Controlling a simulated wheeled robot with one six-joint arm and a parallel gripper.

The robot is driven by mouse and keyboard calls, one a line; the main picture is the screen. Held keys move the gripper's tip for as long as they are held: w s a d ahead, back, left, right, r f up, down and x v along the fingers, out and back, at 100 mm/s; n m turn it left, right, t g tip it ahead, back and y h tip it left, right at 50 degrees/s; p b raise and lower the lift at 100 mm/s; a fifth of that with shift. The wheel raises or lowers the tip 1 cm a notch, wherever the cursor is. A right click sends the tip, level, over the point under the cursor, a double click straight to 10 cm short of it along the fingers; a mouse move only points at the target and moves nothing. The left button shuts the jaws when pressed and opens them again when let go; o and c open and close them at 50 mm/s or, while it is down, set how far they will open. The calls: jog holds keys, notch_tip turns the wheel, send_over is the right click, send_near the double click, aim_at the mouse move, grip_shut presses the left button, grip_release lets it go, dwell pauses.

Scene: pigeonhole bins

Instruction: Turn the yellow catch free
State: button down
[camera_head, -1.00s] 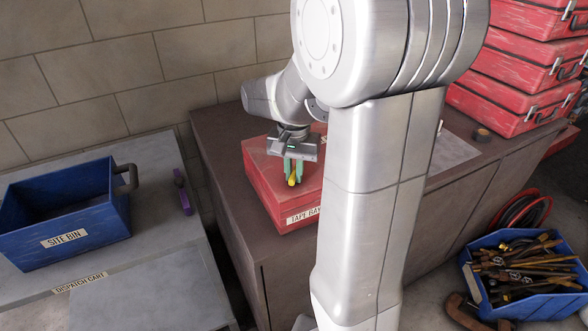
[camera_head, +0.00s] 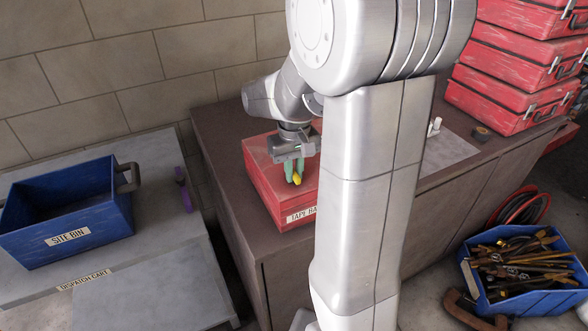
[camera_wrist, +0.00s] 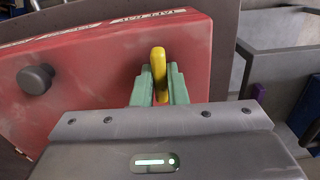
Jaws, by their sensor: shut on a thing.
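The yellow catch (camera_head: 297,179) is on top of the red box labelled with tape lettering (camera_head: 262,178). My gripper (camera_head: 293,172) reaches down over the box from above, and its green fingers are shut on the catch. In the wrist view the yellow catch (camera_wrist: 158,70) stands between the two green fingers of my gripper (camera_wrist: 159,87), with its far end sticking out past them. A dark round knob (camera_wrist: 36,79) sits on the red box (camera_wrist: 95,70) to the left. The catch's lower part is hidden by the fingers.
The red box sits on a brown bench (camera_head: 220,130). A blue site bin (camera_head: 105,215) stands on the grey dispatch cart (camera_head: 150,290) at left. Red cases (camera_head: 510,75) are stacked at right. A blue crate of tools (camera_head: 490,285) is on the floor.

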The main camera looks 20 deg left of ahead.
aim_at(294, 171)
dwell(0.4)
jog(key=c, duration=1.4)
grip_release()
jog(key=shift+c, duration=0.2)
jog(key=shift+r, duration=0.1)
notch_tip(294, 171, up, 14)
jog(key=shift+f, duration=0.25)
notch_tip(294, 171, down, 14)
jog(key=shift+r, duration=0.15)
jog(key=shift+r, duration=0.1)
